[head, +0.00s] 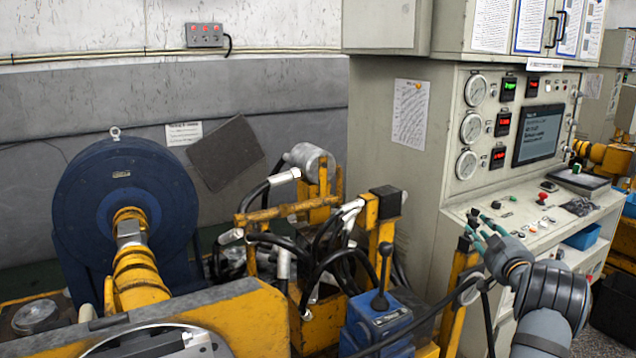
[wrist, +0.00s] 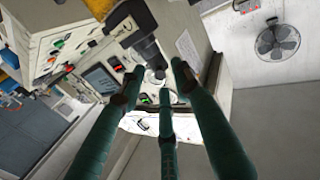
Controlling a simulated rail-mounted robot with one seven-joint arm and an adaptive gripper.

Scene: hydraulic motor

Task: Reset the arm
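My arm rises from the lower right in the head view, with grey and dark links. My gripper (head: 472,228) is at its end, in front of the control cabinet's sloped panel. Its teal fingers with dark tips point up and to the left. In the wrist view my gripper (wrist: 157,88) shows three teal fingers spread apart, with nothing seen held between them. The control cabinet (head: 455,140) has gauges, red and green displays and a screen (head: 538,134). The cabinet also shows tilted in the wrist view (wrist: 60,50).
A blue hydraulic motor (head: 75,200) on a yellow frame stands at left. Hoses and yellow posts (head: 382,235) fill the middle, with a blue lever valve (head: 385,320) in front. A wall fan (wrist: 278,40) shows in the wrist view.

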